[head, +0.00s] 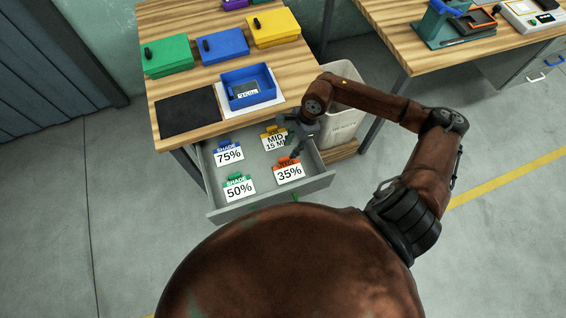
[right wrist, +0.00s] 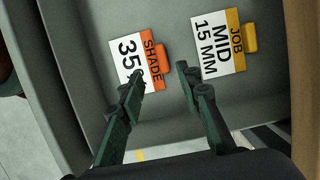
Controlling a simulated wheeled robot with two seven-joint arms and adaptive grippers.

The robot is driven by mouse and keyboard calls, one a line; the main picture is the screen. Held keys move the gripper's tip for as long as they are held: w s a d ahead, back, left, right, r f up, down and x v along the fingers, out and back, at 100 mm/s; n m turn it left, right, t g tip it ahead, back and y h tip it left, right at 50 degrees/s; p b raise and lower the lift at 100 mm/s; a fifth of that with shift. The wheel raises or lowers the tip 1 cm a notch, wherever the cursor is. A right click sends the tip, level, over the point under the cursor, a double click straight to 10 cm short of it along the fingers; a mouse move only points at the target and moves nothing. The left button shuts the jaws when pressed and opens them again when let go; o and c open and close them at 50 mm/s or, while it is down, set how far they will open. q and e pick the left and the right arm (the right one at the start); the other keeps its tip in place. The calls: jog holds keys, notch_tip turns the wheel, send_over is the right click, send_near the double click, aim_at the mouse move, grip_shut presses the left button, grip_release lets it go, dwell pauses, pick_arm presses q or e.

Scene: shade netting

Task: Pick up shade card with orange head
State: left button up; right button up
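The shade card with the orange head (head: 288,173) reads 35% and lies in the open grey drawer (head: 222,212), at its front right. In the right wrist view the card (right wrist: 128,62) shows upper left of centre, its orange head toward the gap between my fingers. My right gripper (right wrist: 160,76) is open and empty. One fingertip overlaps the lower edge of the orange head in that view; I cannot tell whether it touches. In the head view my right gripper (head: 297,142) hangs over the drawer's right side, just behind the card. My left gripper is not in view.
The drawer also holds a yellow-headed MID 15 MM card (head: 274,141), a blue-headed 75% card (head: 229,154) and a green-headed 50% card (head: 239,190). A blue tray (head: 231,102) and several coloured boxes stand on the workbench (head: 185,87). A bin (head: 348,118) stands right of the drawer.

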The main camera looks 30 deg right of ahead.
aim_at(285, 159)
jog(key=shift+w+a+f, duration=0.1)
jog(key=shift+f, duration=0.45)
jog(key=shift+x, duration=1.15)
jog(key=b+x, duration=0.1)
jog(key=x, duration=0.3)
jog(key=shift+w+f, duration=0.1)
jog(key=shift+f, duration=0.15)
jog(key=shift+c, duration=0.7)
grip_shut()
